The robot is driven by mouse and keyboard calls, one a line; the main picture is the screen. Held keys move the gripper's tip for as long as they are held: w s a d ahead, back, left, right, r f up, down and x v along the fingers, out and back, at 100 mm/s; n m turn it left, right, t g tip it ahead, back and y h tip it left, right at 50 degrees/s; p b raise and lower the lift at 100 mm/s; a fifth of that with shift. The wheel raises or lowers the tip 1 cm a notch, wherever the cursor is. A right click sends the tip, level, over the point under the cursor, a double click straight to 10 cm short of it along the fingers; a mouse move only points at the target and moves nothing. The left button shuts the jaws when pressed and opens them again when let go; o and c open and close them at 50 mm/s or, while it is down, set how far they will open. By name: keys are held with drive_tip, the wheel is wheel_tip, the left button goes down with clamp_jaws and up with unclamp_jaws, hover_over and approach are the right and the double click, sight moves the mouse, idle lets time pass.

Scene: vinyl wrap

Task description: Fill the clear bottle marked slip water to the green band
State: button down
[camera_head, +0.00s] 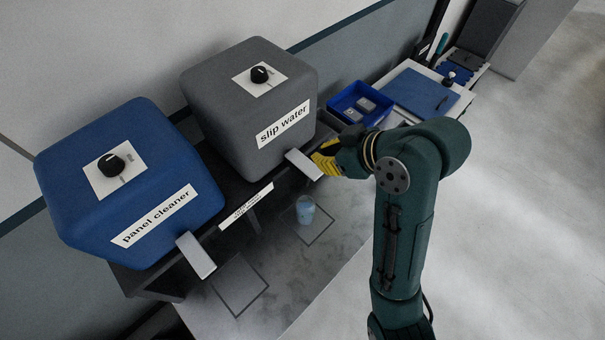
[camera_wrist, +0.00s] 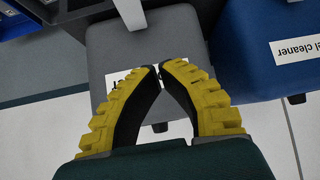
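The grey container (camera_head: 235,110) marked slip water has a black knob (camera_head: 260,74) on a white plate and a pale spout (camera_head: 303,164). A small clear bottle (camera_head: 305,210) stands upright below that spout, inside a dark outlined square. It looks light blue; its marking, green band and fill level are too small to make out. My gripper (camera_head: 322,162) is beside the spout, right of the grey container, in the head view. In the wrist view my gripper's yellow fingers (camera_wrist: 161,68) converge almost to touching at the tips, with nothing seen held, before the grey container (camera_wrist: 185,45).
The blue panel cleaner container (camera_head: 130,185) stands left, with its own knob (camera_head: 114,165) and spout (camera_head: 196,255). An empty outlined square (camera_head: 238,284) lies below it. A blue tray (camera_head: 344,99) and a blue mat (camera_head: 415,88) are at the right.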

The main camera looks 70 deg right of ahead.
drive_tip(key=shift+m+h, duration=0.4)
drive_tip(key=shift+m, duration=0.3)
drive_tip(key=s+d, duration=0.1)
drive_tip(key=s, duration=0.1)
drive_tip(key=s+d+f, duration=0.1)
drive_tip(key=shift+s+d, duration=0.3)
drive_tip(key=shift+s, duration=0.05)
drive_tip(key=shift+f, duration=0.1)
drive_tip(key=p, duration=0.1)
hover_over(310, 164)
drive_tip(key=s+a, duration=0.1)
drive_tip(key=s, duration=0.2)
wheel_tip(310, 164, down, 6)
drive_tip(key=shift+w+a+f, duration=0.1)
drive_tip(key=shift+f, duration=0.1)
drive_tip(key=f, duration=0.4)
drive_tip(key=shift+w, duration=0.2)
drive_tip(key=shift+f+p, duration=0.3)
drive_tip(key=shift+f, duration=0.05)
